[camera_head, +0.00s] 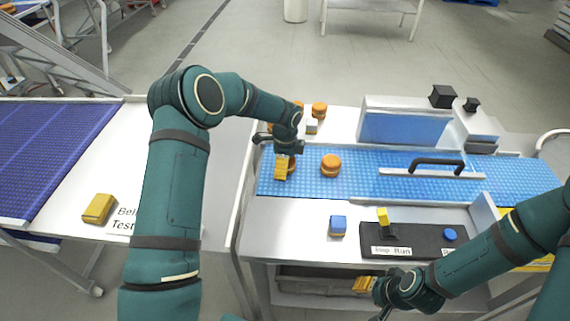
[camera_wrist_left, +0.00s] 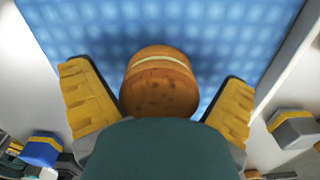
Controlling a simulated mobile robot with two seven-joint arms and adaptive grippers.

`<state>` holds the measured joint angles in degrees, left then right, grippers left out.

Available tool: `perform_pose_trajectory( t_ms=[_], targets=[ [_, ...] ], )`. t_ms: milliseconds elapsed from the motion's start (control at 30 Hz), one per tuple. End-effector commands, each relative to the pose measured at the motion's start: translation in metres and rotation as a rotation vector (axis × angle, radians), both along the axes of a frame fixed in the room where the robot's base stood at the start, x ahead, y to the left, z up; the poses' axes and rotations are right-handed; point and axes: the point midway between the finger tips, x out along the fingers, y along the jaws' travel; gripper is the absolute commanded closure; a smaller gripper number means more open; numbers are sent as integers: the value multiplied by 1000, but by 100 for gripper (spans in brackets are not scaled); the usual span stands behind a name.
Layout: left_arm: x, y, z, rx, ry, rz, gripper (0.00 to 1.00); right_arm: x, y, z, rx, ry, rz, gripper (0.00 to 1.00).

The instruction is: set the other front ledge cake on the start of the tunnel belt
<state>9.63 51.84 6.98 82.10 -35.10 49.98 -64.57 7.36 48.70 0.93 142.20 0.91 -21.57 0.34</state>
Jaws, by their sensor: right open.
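A round orange-brown cake (camera_head: 292,164) sits on the left end of the blue belt (camera_head: 350,187), partly hidden by my left gripper (camera_head: 281,169). In the left wrist view the cake (camera_wrist_left: 160,82) stands between the two yellow fingers, with a gap on each side. My left gripper is open around it. A second cake (camera_head: 331,164) sits on the belt just to the right, short of the black-handled cover (camera_head: 432,172). My right gripper (camera_head: 365,285) is open and empty, low in front of the console. The front ledge (camera_head: 290,215) shows no cake.
More cakes (camera_head: 319,109) and a pale block (camera_head: 311,126) stand on the back ledge. A blue and yellow block (camera_head: 338,227) is on the front ledge, left of the dark console (camera_head: 425,240) with its yellow lever and blue button. A yellow block (camera_head: 98,208) lies on the left table.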

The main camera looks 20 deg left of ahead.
Motion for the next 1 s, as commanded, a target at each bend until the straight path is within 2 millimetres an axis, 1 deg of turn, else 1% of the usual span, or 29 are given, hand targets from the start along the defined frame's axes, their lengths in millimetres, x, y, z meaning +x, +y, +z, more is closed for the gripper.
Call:
perform_pose_trajectory(
  t_ms=[167, 267, 367, 600, 700, 833, 1000],
  targets=[
    [0, 0, 2, 0, 0, 0, 0, 0, 0, 1, 0, 0, 0, 53],
    [1, 0, 9, 0, -3, 0, 0, 0, 0, 3, 0, -1, 0, 53],
    [1, 0, 24, 0, -3, 0, 0, 0, 0, 4, 0, -1, 0, 53],
    [1, -1, 75, 1, -5, 1, 0, 0, 0, 8, 1, -1, 0, 53],
    [1, -1, 93, 0, -4, 0, 0, 0, 0, 9, 1, -1, 0, 53],
    [0, -2, 111, 0, -1, -1, 0, 0, 0, 10, 2, -1, 0, 53],
    [0, -2, 122, 0, -1, -1, 0, 0, -1, 11, 2, -1, 0, 53]
  ],
)
